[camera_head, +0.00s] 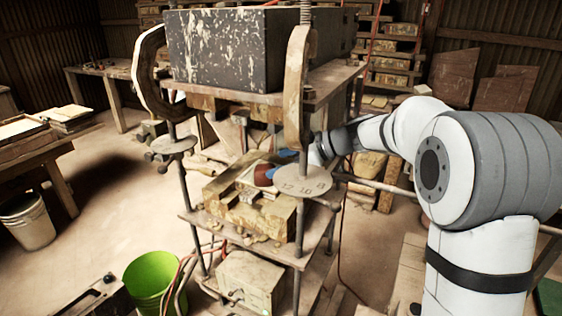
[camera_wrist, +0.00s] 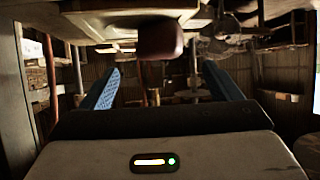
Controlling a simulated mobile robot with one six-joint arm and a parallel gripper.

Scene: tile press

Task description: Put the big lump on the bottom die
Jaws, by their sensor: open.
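The big lump (camera_head: 264,175) is reddish brown and rounded. In the head view it appears to rest on the pale bottom die (camera_head: 247,178), toward its right side. In the wrist view the lump (camera_wrist: 160,42) is dark and lies against the pale surface at the top of the picture. My gripper (camera_wrist: 160,72) is open, its two blue fingers spread wide, with a gap on each side of the lump. In the head view my gripper (camera_head: 279,168) reaches in from the right, partly hidden by the press's post and round plate.
The press's heavy dark upper block (camera_head: 218,50) hangs over the die, with a curved arm at each side. A round numbered plate (camera_head: 303,181) and upright posts stand close to my gripper. A green bucket (camera_head: 151,277) stands on the floor at front left.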

